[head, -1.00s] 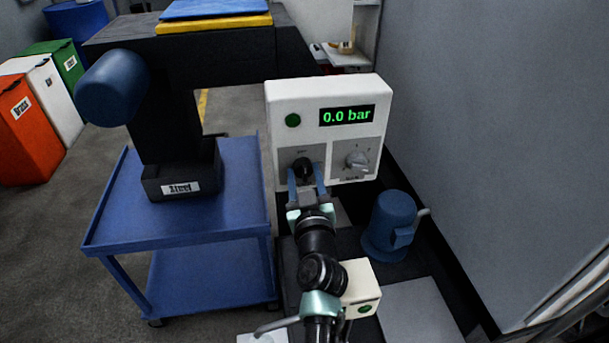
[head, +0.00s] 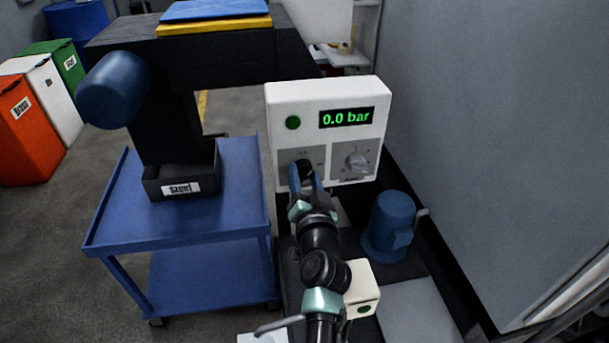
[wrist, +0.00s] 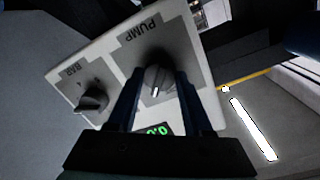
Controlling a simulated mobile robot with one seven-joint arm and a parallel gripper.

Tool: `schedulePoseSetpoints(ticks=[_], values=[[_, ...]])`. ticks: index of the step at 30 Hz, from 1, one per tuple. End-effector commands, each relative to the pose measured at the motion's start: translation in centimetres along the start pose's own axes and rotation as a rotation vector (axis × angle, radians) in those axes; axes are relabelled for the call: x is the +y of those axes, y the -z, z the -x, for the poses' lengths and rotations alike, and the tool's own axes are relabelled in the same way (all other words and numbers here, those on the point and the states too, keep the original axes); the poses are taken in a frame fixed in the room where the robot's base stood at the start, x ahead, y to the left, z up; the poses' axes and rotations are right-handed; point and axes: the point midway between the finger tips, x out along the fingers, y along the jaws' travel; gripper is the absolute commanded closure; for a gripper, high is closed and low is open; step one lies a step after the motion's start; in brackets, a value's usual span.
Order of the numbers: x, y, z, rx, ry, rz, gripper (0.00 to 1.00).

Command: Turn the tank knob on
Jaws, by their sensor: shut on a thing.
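A white control panel (head: 281,91) faces me, with a lit display (head: 347,117) reading 0.0 bar. Its left dark knob (head: 302,164) is labelled PUMP in the wrist view, where the knob (wrist: 157,80) shows a white pointer mark. No label reading "tank" is legible. My gripper (head: 304,176) is shut on the PUMP knob, and its two blue fingers (wrist: 160,88) flank it in the wrist view. In the head view the fingers partly hide the knob. The right grey knob (head: 357,162) also shows in the wrist view (wrist: 92,98) under a BAR label.
A green round button or lamp (head: 292,122) sits left of the display. A blue cart (head: 150,225) stands close on the left. A blue rounded device (head: 390,225) is at the lower right, and a grey wall (head: 500,130) bounds the right side.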

Motion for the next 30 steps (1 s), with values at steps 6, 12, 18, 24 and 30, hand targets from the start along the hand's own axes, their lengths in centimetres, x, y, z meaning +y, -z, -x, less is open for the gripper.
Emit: schedulePoseSetpoints(ticks=[6,12,18,24,30], values=[[0.10,0.02,0.02,-0.015,0.001,-0.208,1.00],[0.11,0.02,0.01,-0.027,0.003,-0.397,1.00],[0.11,0.03,0.01,-0.038,0.006,-0.569,1.00],[0.18,0.06,0.01,-0.046,0.007,-0.702,1.00],[0.22,0.04,0.01,-0.051,0.008,-0.788,1.00]])
